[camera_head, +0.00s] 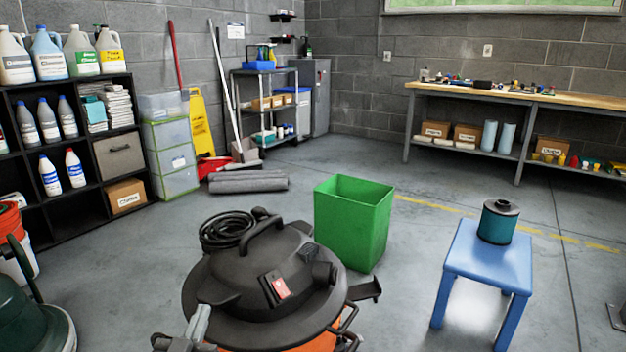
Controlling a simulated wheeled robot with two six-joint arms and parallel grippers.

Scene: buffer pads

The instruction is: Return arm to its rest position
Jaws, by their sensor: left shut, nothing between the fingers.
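My left gripper (186,338) shows at the bottom edge, in front of the black and orange shop vacuum (232,285). It is shut and empty, and part of it is cut off by the frame. My right gripper is not in view. A teal cylinder with a dark top (497,222) stands upright on a blue stool (477,262) at the right, apart from my gripper.
An open green bin (352,225) stands behind the vacuum. A dark green machine (32,315) is at the lower left. A black shelf (90,150) lines the left, a workbench (560,100) the back right. Floor (410,270) between bin and stool is clear.

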